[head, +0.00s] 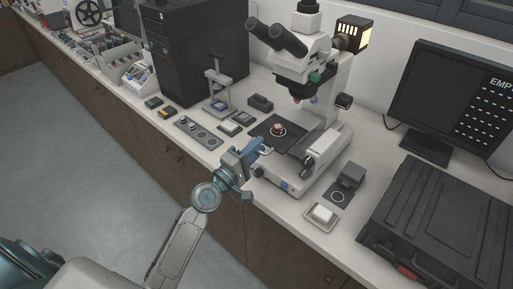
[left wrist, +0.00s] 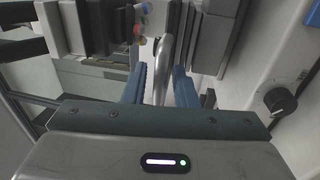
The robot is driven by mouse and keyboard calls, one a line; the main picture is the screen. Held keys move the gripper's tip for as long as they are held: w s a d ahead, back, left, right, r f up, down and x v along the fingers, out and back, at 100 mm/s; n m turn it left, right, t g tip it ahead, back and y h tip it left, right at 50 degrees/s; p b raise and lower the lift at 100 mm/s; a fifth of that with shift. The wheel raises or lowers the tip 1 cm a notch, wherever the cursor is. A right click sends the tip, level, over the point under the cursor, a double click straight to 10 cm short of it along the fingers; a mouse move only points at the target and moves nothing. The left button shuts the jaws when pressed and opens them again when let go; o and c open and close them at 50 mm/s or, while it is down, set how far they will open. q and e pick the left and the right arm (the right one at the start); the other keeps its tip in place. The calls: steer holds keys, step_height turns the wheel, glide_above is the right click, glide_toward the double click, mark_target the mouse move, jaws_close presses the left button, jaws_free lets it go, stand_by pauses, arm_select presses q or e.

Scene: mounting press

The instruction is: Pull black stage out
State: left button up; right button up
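The black stage (head: 267,131) is a flat dark plate under the objective of the white microscope (head: 328,92). A small red round piece (head: 277,129) sits on a pale disc on it. A curved metal handle (left wrist: 161,62) is at the stage's front edge; it also shows in the head view (head: 266,150). My left gripper (head: 260,146) is at this front edge. In the left wrist view its two blue fingers (left wrist: 159,88) stand apart, one on each side of the handle, with a visible gap on the left. My right gripper is out of view.
The microscope base and knobs (head: 308,163) stand just right of the gripper. A small dark block (head: 350,176), a white-topped dish (head: 322,214) and a large black case (head: 445,215) lie farther right. Small trays (head: 229,128) lie left. Open floor is in front.

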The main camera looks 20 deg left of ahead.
arm_select(q)
steer(key=b+v, duration=0.3)
steer(key=v, duration=0.7)
steer(key=shift+s+a, duration=0.15)
steer(key=shift+s, duration=0.2)
